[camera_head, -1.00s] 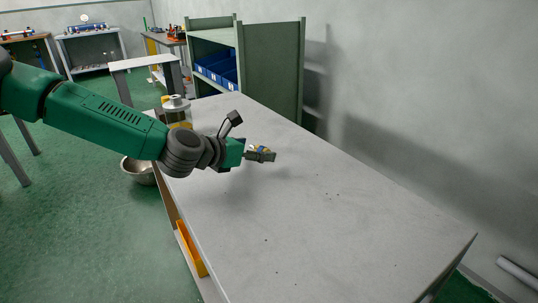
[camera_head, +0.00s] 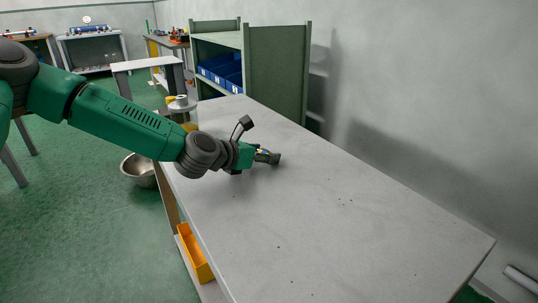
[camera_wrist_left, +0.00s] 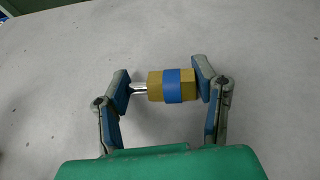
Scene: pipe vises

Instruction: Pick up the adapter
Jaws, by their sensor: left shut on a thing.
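The adapter (camera_wrist_left: 171,86) is a brass-coloured piece with a blue band around it and a silver stem on its left end. In the left wrist view it lies between the two fingers of my left gripper (camera_wrist_left: 163,87), the stem end at the left finger and the brass end at the right finger. My left gripper also shows in the head view (camera_head: 268,157), low over the grey table (camera_head: 350,220), where it hides most of the adapter. I cannot tell whether the adapter touches the table. My right gripper is not in view.
A green shelf unit (camera_head: 277,75) with blue bins (camera_head: 222,71) stands at the table's far end. A metal bowl (camera_head: 139,168) and an orange bin (camera_head: 194,254) are below. The near tabletop is mostly clear.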

